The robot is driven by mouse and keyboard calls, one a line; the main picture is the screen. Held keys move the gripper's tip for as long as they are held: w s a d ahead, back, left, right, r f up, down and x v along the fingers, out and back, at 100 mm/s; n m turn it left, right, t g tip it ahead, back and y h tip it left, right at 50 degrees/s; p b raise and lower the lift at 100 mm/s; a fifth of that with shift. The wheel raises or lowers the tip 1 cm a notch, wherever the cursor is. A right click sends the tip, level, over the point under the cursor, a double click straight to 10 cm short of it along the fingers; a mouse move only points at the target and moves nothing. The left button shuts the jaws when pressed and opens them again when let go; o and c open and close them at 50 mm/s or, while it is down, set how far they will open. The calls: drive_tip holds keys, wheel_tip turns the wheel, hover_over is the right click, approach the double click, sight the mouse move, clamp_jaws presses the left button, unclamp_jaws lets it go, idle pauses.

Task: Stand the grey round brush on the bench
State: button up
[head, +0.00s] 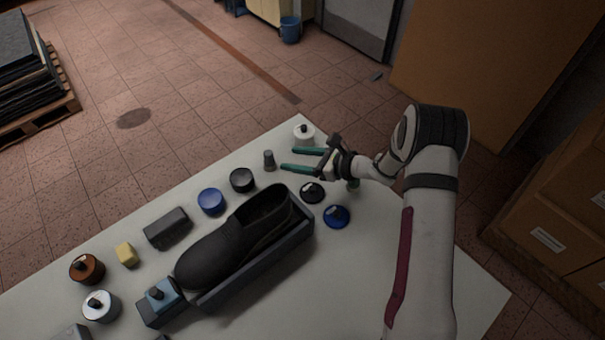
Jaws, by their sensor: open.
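A small grey object, by its look the grey round brush (269,160), is upright on the white bench (375,270) near its far edge. It has a narrow top and a wider base. My gripper (288,159) is open, with its two teal fingers spread and pointing left toward the brush. The brush is just left of the fingertips and appears apart from them. Nothing shows between the fingers.
A white round tin (303,135) stands behind the fingers. A black tin (242,180) and a blue tin (211,201) stand left of the brush. A black shoe (240,240) fills the middle. The bench's right front is clear.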

drive_tip(key=w+d+r+m+t+h, duration=0.4)
drive_tip(key=w+d+r+m+h, duration=0.15)
drive_tip(key=m, duration=0.35)
drive_tip(key=s+d+r+m+h, duration=0.35)
drive_tip(key=d+r+m, duration=0.2)
drive_tip(key=m, duration=0.35)
drive_tip(key=s+d+r+m+h, duration=0.2)
drive_tip(key=d+r+m+h, duration=0.2)
drive_tip(key=d+m, duration=0.4)
drive_tip(key=s+r+m+g+h, duration=0.15)
drive_tip(key=s+m+g, duration=0.45)
drive_tip(key=s+m, duration=1.4)
drive_tip(key=s+a+m+g+y, duration=0.1)
drive_tip(key=s+a+m+y, duration=0.1)
drive_tip(key=s, duration=0.6)
drive_tip(key=s+a+m+g+y, duration=0.1)
drive_tip(key=s+a+m+g, duration=0.1)
drive_tip(key=s+a+m, duration=0.2)
drive_tip(key=s+m, duration=0.3)
drive_tip(key=s, duration=0.1)
drive_tip(key=shift+a+g+y, duration=0.25)
drive_tip(key=shift+g+y, duration=0.05)
drive_tip(key=shift+y, duration=0.05)
